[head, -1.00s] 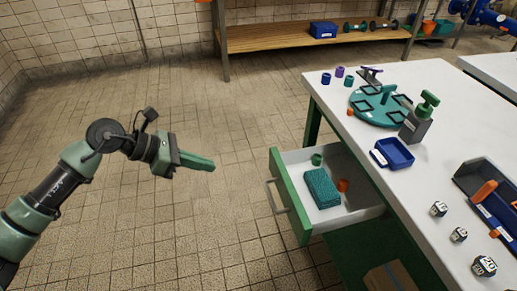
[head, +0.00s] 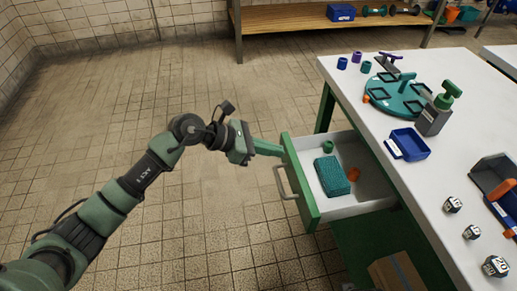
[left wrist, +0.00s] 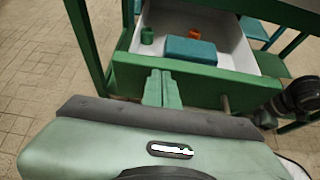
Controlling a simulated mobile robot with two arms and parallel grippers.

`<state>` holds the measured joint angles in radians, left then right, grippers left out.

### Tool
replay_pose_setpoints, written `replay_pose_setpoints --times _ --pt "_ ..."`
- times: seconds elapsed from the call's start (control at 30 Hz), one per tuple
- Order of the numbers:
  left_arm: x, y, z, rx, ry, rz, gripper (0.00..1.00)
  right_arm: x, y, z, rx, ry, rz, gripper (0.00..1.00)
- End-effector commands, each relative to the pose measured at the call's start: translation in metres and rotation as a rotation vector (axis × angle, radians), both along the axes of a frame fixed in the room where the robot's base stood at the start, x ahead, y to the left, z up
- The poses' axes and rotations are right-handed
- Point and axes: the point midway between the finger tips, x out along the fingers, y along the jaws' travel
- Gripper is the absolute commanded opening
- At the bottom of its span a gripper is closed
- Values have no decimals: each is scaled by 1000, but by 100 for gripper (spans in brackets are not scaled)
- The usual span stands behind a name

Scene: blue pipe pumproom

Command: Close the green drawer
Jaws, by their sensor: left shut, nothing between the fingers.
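The green drawer (head: 303,188) stands open, pulled out to the left from under the white-topped table. Its green front has a grey bar handle (head: 284,182). Inside lie a teal box (head: 332,176), a small green cup (head: 328,147) and an orange piece (head: 353,174). My left gripper (head: 279,150) is shut and empty, its fingers pointing at the upper far part of the drawer front. In the left wrist view its fingers (left wrist: 160,78) are at the drawer front (left wrist: 205,86); I cannot tell whether they touch. My right gripper is not in view.
The white table (head: 400,165) holds a teal disc fixture (head: 398,98), a blue tray (head: 408,145), a green-topped dispenser (head: 436,114) and several dice. A cardboard box (head: 395,272) sits below the drawer. A wooden bench (head: 290,20) stands behind. The tiled floor at left is clear.

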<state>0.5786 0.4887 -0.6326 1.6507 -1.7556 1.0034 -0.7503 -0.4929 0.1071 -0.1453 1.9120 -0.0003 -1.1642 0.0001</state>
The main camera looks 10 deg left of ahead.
Motion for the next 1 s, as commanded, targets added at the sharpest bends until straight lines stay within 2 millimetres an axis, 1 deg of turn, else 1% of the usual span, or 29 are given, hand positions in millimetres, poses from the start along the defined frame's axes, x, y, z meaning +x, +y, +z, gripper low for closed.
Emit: replay_pose_setpoints --times 0.1,0.47,0.57,0.67,0.77,0.87,1.0 --pt "1 -5 0 1 2 0 0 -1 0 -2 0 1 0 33" --pt "2 -6 0 1 2 0 0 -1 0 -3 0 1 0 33" --pt "3 -9 0 1 1 -1 0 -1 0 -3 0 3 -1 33" --pt "6 -19 0 0 -2 -3 0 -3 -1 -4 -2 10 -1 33" --pt "10 -33 0 0 0 -4 0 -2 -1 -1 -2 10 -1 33" --pt "17 -53 0 0 -2 -3 0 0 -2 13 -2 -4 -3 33" --pt "25 -81 -1 0 -1 -3 0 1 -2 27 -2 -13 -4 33"
